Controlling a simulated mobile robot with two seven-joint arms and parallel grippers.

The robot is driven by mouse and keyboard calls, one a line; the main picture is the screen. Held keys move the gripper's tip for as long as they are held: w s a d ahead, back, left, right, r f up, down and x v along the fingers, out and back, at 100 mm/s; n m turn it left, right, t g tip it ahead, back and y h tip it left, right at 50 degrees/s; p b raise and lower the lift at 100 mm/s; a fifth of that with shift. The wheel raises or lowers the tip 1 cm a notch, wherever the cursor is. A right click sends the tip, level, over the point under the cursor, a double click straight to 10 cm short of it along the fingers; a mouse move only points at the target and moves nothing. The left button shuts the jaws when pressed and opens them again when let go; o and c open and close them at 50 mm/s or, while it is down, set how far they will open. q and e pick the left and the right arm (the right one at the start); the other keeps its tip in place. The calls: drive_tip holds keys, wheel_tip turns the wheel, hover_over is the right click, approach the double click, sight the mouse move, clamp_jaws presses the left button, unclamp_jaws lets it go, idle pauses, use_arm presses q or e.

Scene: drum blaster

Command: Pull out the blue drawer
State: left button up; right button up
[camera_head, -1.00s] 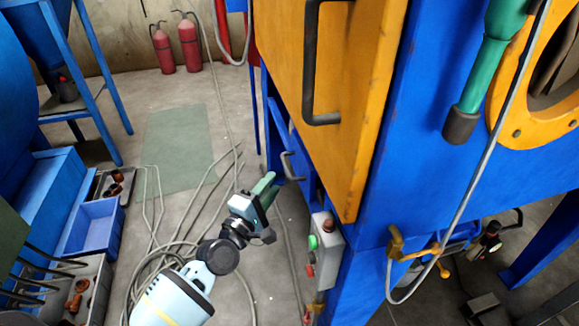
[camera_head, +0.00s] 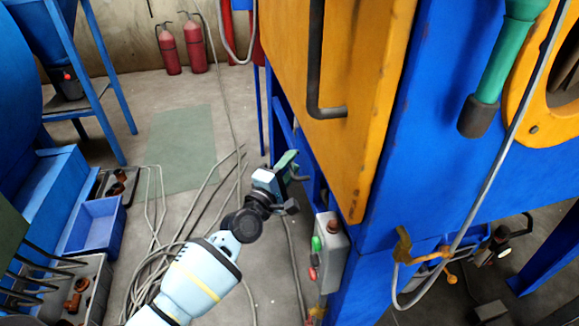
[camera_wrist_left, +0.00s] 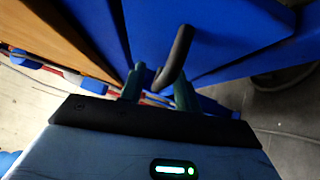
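The blue drawer (camera_head: 307,160) is low on the left side of the blue machine, below the orange door. Its front also shows in the left wrist view (camera_wrist_left: 215,38). A dark bar handle (camera_wrist_left: 176,58) stands out from this front; a short piece of it shows in the head view (camera_head: 300,178). My left gripper (camera_head: 287,163) is at the handle. In the left wrist view its two green fingers (camera_wrist_left: 158,88) are apart, with the near end of the handle between them. Contact with the handle cannot be told. My right gripper is not in view.
The orange door (camera_head: 365,110) with a dark handle overhangs close above. A grey control box (camera_head: 331,250) with buttons is below and right of the gripper. Cables (camera_head: 165,268) lie on the floor.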

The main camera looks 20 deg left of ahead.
use_arm(q)
clamp_jaws()
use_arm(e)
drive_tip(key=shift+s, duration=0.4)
